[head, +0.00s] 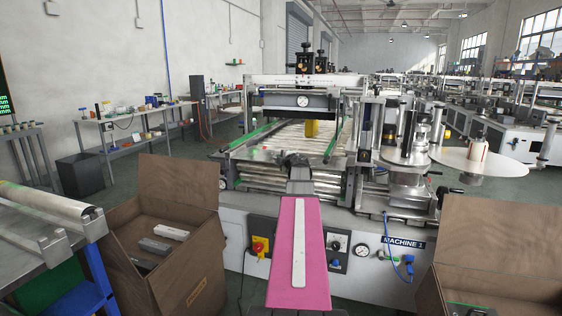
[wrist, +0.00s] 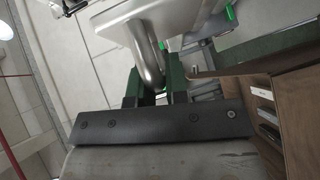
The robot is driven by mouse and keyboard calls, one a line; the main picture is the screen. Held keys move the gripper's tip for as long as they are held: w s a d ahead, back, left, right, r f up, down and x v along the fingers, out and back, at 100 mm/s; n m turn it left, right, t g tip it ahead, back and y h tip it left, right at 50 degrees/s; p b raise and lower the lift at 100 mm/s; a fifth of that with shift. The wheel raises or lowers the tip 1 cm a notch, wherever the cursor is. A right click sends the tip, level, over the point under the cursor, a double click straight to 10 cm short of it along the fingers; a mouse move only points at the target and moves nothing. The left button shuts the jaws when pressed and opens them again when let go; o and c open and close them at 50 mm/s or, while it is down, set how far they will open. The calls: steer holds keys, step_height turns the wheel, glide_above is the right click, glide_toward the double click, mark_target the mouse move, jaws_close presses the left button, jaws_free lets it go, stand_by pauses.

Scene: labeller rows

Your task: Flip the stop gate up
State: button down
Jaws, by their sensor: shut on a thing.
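My gripper (head: 293,160) is at the near end of the roller conveyor of Machine 1 in the head view, at the tip of my pink arm. In the wrist view, my gripper (wrist: 155,82) has its dark green fingers on either side of a bent metal bar (wrist: 149,50) and is shut on it. The bar curves down from a pale metal body (wrist: 170,18). I cannot tell for sure whether this bar belongs to the stop gate. The gate itself is not clear in the head view, where my arm and gripper hide part of the conveyor's near end.
A yellow block (head: 311,128) stands farther along the conveyor. An open cardboard box (head: 185,270) is at the left front, another (head: 490,265) at the right front. A label reel disc (head: 478,160) juts out on the right. The machine's front panel has a red knob (head: 259,246).

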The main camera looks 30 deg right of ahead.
steer(key=shift+d, duration=0.1)
steer(key=c, duration=1.1)
jaws_free()
steer(key=shift+w, duration=0.1)
steer(key=s, duration=0.3)
steer(key=s+r, duration=0.1)
steer(key=s, duration=0.6)
steer(key=shift+s+a+r, duration=0.35)
steer(key=shift+a, duration=0.05)
